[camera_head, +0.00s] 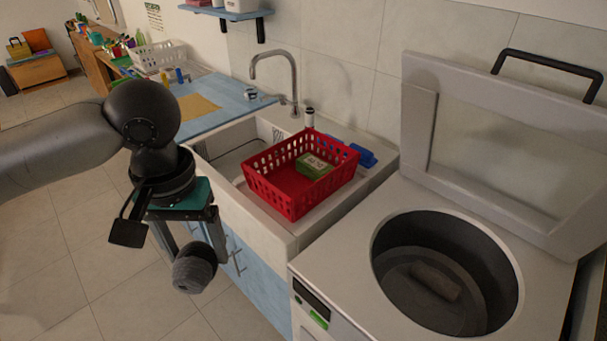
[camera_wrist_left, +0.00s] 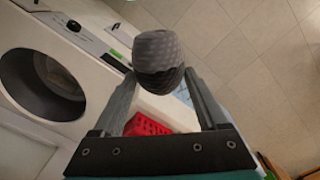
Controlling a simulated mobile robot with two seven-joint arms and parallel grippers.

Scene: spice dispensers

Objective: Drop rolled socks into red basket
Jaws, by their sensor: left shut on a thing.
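My left gripper (camera_head: 190,262) is shut on grey rolled socks (camera_head: 196,272) and holds them in the air in front of the sink cabinet. The socks also show between the two fingers in the left wrist view (camera_wrist_left: 158,62). The red basket (camera_head: 275,192) stands on the sink counter, to the right of the gripper and apart from it. A green and white box (camera_head: 313,166) lies in the basket. Part of the red basket shows past the fingers in the left wrist view (camera_wrist_left: 146,126). My right gripper is in neither view.
A top-loading washer (camera_head: 345,262) with its lid (camera_head: 480,150) raised stands to the right. A tan roll-shaped thing (camera_head: 436,281) lies in its drum. A tap (camera_head: 294,80) rises behind the sink, and a blue item (camera_head: 362,154) lies behind the basket.

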